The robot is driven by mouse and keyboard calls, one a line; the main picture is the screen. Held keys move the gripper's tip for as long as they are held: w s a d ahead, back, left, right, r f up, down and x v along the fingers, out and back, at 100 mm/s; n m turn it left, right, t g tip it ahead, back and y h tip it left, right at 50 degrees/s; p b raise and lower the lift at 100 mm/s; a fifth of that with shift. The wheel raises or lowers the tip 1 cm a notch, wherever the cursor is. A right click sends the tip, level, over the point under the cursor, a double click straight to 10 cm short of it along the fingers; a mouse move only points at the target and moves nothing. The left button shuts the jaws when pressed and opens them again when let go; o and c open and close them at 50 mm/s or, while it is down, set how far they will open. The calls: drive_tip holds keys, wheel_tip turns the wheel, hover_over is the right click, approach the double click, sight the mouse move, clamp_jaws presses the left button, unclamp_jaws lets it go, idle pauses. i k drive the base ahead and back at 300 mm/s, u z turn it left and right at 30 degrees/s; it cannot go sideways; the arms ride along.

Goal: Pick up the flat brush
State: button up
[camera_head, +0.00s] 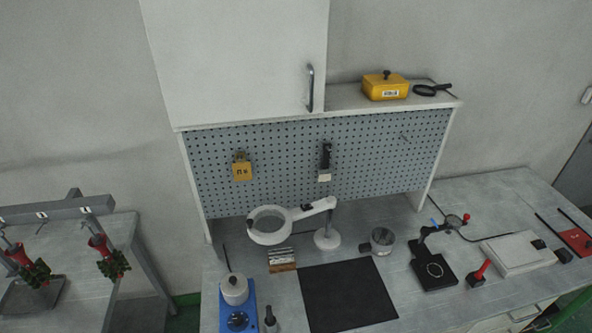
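What looks like the flat brush (325,160) hangs upright on the grey pegboard (285,172), right of its middle. It has a dark handle at the top and a broad pale end at the bottom. Nothing touches it except the board side where it hangs. My gripper is not in view.
Below the board, the workbench (408,308) holds a ring magnifier lamp (270,225), a black mat (345,295), a metal cup (382,240) and a pot on a blue base (235,290). A yellow tag (241,170) hangs left of the brush. A white cabinet (240,60) sits above.

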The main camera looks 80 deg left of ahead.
sight(324, 172)
drive_tip(key=k, duration=1.6)
drive_tip(key=u, duration=1.8)
drive_tip(key=i, duration=0.9)
